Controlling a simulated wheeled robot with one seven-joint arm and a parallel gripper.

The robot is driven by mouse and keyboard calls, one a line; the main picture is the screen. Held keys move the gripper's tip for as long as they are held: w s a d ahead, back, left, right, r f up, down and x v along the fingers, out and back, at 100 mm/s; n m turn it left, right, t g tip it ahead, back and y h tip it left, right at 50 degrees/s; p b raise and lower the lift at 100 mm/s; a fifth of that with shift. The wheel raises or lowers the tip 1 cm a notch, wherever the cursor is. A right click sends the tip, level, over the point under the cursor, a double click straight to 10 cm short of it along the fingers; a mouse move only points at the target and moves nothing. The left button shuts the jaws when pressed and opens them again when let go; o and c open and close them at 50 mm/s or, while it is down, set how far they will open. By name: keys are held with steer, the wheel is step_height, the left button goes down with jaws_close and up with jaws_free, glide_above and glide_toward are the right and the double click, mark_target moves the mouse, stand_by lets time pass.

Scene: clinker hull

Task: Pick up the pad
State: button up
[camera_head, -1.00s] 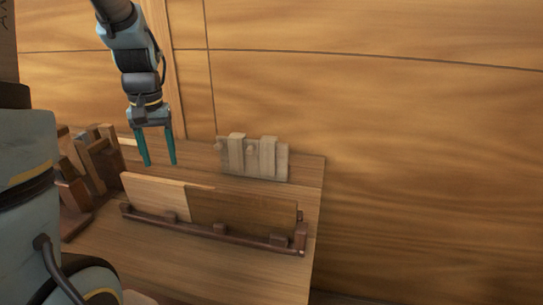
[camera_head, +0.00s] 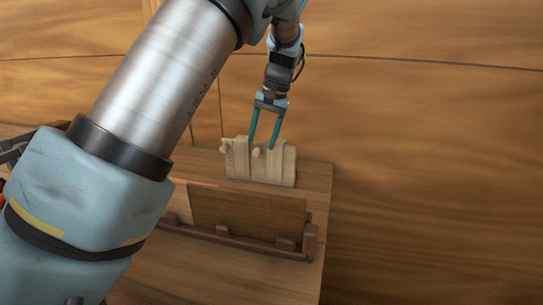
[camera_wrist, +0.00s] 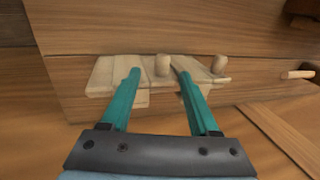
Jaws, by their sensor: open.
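A pale wooden piece (camera_head: 288,166) with upright strips and round pegs stands at the back of the wooden table. I cannot tell for sure which part, if any, is the pad. It also shows in the wrist view (camera_wrist: 104,76), where one peg (camera_wrist: 162,66) lies between my fingers and another (camera_wrist: 219,64) to their right. My gripper (camera_head: 260,145) has two teal fingers, apart and empty. It points down at the top of the pale piece, and the tips overlap it in both views. I cannot tell whether they touch it.
A dark panel (camera_head: 245,212) stands in a brown rail (camera_head: 240,241) in front of the pale piece. A wooden wall (camera_head: 430,150) rises behind and to the right. My arm hides the left of the table.

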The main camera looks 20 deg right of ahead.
mark_target(269, 161)
steer(key=p+x, duration=0.1)
steer(key=x, duration=0.3)
steer(key=p+x, duration=0.1)
steer(key=x, duration=0.3)
steer(key=shift+s+a, duration=0.1)
steer(key=shift+a, duration=0.15)
jaws_close()
stand_by(0.4)
